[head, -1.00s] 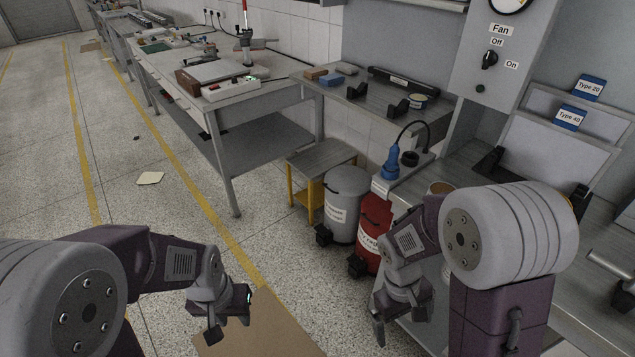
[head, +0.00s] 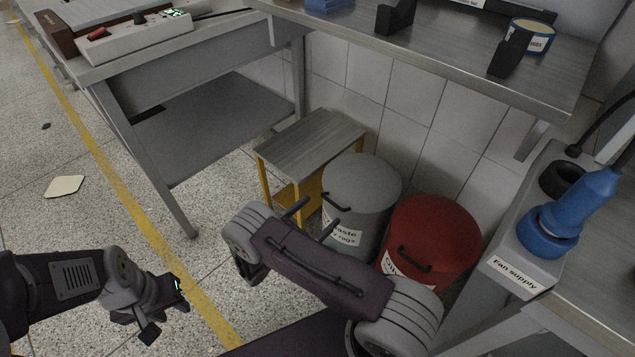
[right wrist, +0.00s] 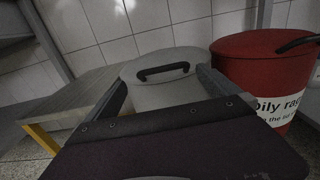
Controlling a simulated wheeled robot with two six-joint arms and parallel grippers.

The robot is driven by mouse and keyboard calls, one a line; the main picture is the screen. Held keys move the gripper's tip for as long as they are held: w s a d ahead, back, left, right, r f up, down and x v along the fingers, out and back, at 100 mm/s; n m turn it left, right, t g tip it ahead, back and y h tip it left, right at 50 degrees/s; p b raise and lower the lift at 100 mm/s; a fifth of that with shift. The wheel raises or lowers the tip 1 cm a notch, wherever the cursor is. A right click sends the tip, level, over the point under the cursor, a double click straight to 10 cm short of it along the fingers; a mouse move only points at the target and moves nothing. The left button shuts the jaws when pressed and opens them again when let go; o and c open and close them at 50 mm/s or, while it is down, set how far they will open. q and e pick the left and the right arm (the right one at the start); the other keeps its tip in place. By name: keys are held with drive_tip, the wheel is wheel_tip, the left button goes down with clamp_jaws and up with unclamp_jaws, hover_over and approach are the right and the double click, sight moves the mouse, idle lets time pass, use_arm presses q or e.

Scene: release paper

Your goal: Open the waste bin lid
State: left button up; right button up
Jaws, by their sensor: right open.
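The grey waste bin (head: 359,220) stands on the floor, its label partly covered by my right arm. Its round lid (head: 365,180) is closed, with a black handle (head: 336,203) on the near side. My right gripper (head: 312,217) is open and empty, with its fingers pointing at the bin. In the right wrist view the lid (right wrist: 165,62) and handle (right wrist: 163,71) lie ahead, between the spread fingers (right wrist: 163,85), and I see no contact. My left gripper (head: 166,312) is at the lower left over the floor, with its fingers apart and nothing in them.
A red oily-rags bin (head: 434,240) stands close on the right, also lidded. A small yellow-legged table (head: 310,140) is close on the left, by the tiled wall. A bench (head: 470,65) overhangs behind. A fan supply box (head: 515,272) with a blue plug stands at the right.

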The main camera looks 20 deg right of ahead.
sight(337, 201)
drive_tip(key=b+x, duration=0.2)
drive_tip(key=x, duration=0.6)
drive_tip(key=shift+s+b, duration=0.2)
drive_tip(key=shift+b, duration=0.1)
drive_tip(key=shift+w+d+r, duration=0.2)
drive_tip(key=shift+w+d, duration=0.05)
drive_tip(key=shift+d, duration=0.25)
